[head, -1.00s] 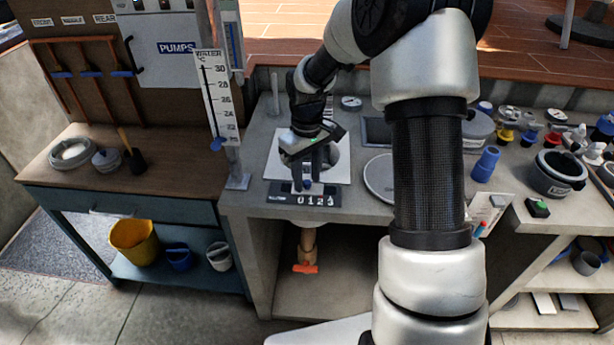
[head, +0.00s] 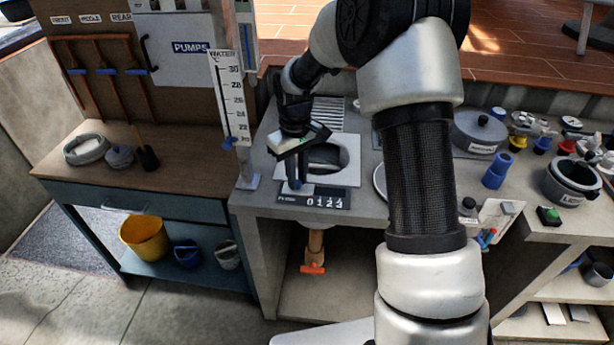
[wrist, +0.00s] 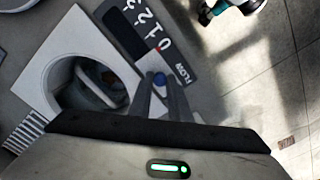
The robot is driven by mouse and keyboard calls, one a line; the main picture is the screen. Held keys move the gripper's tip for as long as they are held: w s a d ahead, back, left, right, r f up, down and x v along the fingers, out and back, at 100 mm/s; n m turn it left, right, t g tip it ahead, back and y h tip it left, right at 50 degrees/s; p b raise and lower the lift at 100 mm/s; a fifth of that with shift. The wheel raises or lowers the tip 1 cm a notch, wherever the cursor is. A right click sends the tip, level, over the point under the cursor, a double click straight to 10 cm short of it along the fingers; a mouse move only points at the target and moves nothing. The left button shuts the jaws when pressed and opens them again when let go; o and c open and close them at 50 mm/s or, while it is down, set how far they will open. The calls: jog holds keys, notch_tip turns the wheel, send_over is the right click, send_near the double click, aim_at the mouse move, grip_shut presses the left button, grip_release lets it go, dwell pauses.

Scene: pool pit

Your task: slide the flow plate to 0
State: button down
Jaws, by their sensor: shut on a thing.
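A pale square plate with a round opening (wrist: 52,68) lies on the grey counter; it also shows in the head view (head: 354,150). A dark scale strip (head: 330,200) marked FLOW and 0 1 2 3 runs along its front side; the 0 end is nearest my gripper in the wrist view (wrist: 150,35). My gripper (head: 295,186) is shut on a small blue knob (wrist: 159,79), beside the FLOW lettering and left of the 0 in the head view. The fingers and wrist hide part of the opening.
A water thermometer board (head: 229,90) stands close left of my gripper. A round grey lid, blue fitting (head: 497,170) and grey pot (head: 570,180) are on the right counter. A pipe with an orange handle (head: 313,268) hangs below the counter. The counter's front edge is close.

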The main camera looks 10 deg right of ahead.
jog(key=shift+w+a, duration=0.1)
jog(key=shift+a, duration=0.2)
jog(key=c, duration=1.7)
grip_release()
jog(key=shift+o, duration=0.2)
jog(key=shift+r, duration=0.2)
notch_tip(320, 180, up, 12)
jog(key=p, duration=0.1)
jog(key=shift+f, duration=0.15)
